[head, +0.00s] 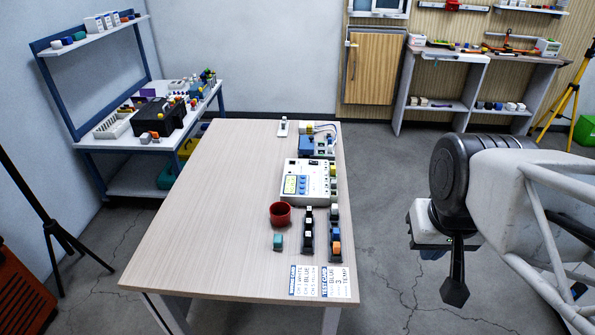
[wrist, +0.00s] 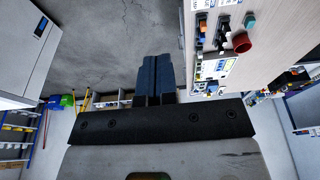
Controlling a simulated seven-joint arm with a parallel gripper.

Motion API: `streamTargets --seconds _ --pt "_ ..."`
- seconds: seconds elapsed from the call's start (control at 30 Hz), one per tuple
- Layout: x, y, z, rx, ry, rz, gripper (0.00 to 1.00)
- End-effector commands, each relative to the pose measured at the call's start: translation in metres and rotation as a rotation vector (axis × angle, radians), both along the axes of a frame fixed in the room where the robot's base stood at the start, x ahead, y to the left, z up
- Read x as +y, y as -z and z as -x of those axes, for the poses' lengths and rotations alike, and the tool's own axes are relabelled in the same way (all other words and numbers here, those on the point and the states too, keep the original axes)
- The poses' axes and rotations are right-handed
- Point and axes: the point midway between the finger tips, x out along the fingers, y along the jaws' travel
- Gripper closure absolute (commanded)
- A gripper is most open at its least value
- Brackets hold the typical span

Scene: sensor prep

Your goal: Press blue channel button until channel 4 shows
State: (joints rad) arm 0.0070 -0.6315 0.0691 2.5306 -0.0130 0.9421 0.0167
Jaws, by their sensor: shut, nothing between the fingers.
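A white instrument box (head: 316,172) with a blue display (head: 296,185) and small buttons stands on the right half of the wooden table. The display text is too small to read, and I cannot pick out a blue channel button for certain. The box also shows, turned over, at the right in the wrist view (wrist: 214,69). My gripper (head: 455,293) hangs off the table's right side over the floor, well apart from the box. Its dark fingers (wrist: 154,78) are together and empty in the wrist view.
A red cup (head: 280,213), a teal block (head: 278,242), dark racks with coloured blocks (head: 308,236) and printed cards (head: 305,281) lie nearer the front. A blue-and-white device (head: 313,146) stands behind the box. The table's left half (head: 215,200) is clear.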

Motion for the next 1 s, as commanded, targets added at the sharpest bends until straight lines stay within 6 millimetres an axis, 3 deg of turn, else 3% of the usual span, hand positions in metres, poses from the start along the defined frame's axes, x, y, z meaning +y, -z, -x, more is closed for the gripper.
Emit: streamTargets --seconds 0.37,1.0 --pt "0.0 -0.002 -0.027 0.028 -0.069 0.063 1.0" --pt "0.013 0.003 -0.13 0.114 -0.334 0.298 1.0"
